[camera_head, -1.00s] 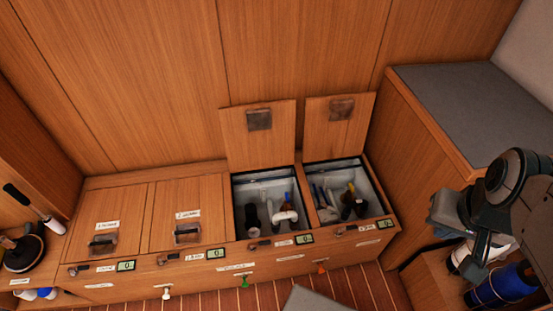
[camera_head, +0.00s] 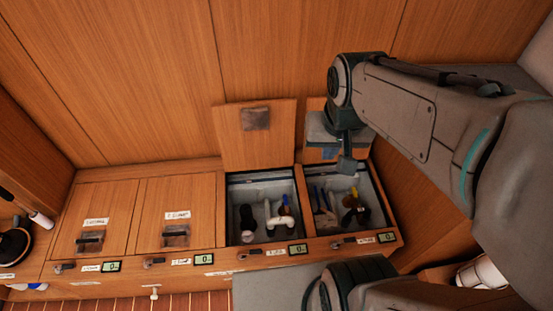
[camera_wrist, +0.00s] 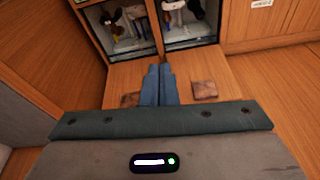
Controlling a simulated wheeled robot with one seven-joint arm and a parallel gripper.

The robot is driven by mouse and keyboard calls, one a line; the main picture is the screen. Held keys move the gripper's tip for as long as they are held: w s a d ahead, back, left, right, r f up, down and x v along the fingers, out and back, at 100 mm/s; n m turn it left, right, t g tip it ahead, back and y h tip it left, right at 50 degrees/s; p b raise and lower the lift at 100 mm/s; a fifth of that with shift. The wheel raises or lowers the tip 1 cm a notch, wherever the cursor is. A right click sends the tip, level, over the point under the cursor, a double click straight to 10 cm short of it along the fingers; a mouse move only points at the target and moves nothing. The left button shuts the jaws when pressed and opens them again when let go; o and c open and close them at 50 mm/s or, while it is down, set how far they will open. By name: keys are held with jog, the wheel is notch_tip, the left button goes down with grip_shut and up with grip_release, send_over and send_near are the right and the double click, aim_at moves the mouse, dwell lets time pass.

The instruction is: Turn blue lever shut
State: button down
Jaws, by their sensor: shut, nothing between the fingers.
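A small blue lever (camera_head: 285,199) shows among white pipework (camera_head: 277,217) in the third compartment from the left, whose lid stands open. Its exact turn angle is too small to tell. My gripper (camera_wrist: 160,70) has blue fingers pressed together with nothing between them. In the wrist view the fingers point toward the two open compartments and are apart from the pipes. In the head view my gripper hangs in front of the fourth compartment's raised lid, up and right of the blue lever, and is partly hidden by my wrist.
The fourth compartment (camera_head: 376,219) is open and holds a yellow-topped fitting (camera_head: 354,192) and blue tubes. The raised third lid (camera_head: 257,148) stands behind its compartment. Two closed lids (camera_head: 103,207) lie to the left. Small displays (camera_head: 298,249) line the front edge.

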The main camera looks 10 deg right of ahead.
jog(key=w+f+m+g+b, duration=0.1)
jog(key=w+f+m+b, duration=0.4)
jog(key=w+f+b, duration=0.75)
jog(key=m+g+h+b, duration=0.2)
jog(key=m+h+b, duration=0.2)
jog(key=m+b, duration=1.2)
send_over(286, 203)
jog(key=w+a+b, duration=0.2)
jog(key=b, duration=0.2)
notch_tip(286, 203, down, 56)
jog(key=n, duration=0.4)
jog(key=b+x, duration=0.3)
jog(key=x, duration=0.6)
jog(key=shift+d+f+b, duration=0.3)
jog(key=shift+d+b, duration=0.05)
jog(key=shift+b, duration=0.05)
